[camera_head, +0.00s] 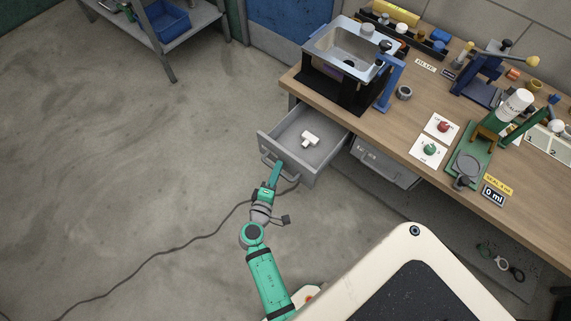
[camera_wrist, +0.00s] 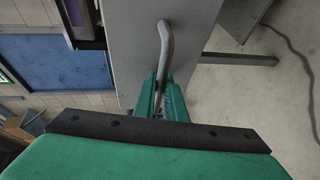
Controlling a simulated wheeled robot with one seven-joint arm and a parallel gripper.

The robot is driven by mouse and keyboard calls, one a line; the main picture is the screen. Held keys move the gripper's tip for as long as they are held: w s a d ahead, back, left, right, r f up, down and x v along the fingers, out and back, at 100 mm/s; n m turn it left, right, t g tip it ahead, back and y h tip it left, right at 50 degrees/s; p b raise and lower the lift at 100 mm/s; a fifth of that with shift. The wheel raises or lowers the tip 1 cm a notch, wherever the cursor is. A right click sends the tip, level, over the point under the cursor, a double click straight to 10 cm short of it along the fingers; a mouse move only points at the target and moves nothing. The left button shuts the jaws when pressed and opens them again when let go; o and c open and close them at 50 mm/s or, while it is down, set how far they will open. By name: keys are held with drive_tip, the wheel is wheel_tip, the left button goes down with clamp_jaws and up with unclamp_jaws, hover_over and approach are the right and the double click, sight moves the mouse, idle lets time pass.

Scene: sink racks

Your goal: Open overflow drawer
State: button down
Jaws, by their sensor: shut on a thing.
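The grey drawer (camera_head: 311,163) under the left end of the workbench is pulled well out. A white T-shaped fitting (camera_head: 310,139) lies inside it. My green gripper (camera_head: 270,179) is at the drawer's front. In the wrist view my gripper (camera_wrist: 167,92) is shut on the curved metal drawer handle (camera_wrist: 166,44), with the grey drawer front (camera_wrist: 133,40) just behind. The gripped part of the handle is hidden between the fingers.
The workbench (camera_head: 411,122) carries a metal sink (camera_head: 347,45) on a black stand and several tools. A second grey drawer (camera_head: 383,164) sits to the right, under the bench. A cable (camera_head: 150,258) runs over the floor. The floor at left is mostly clear.

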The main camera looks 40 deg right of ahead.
drive_tip(key=shift+w+a, duration=0.1)
drive_tip(key=shift+a, duration=0.15)
drive_tip(key=c, duration=2.1)
unclamp_jaws()
drive_tip(key=v, duration=1)
drive_tip(key=shift+s+a+r, duration=0.1)
drive_tip(key=shift+s+a, duration=0.15)
drive_tip(key=shift+s, duration=0.05)
drive_tip(key=shift+w, duration=0.1)
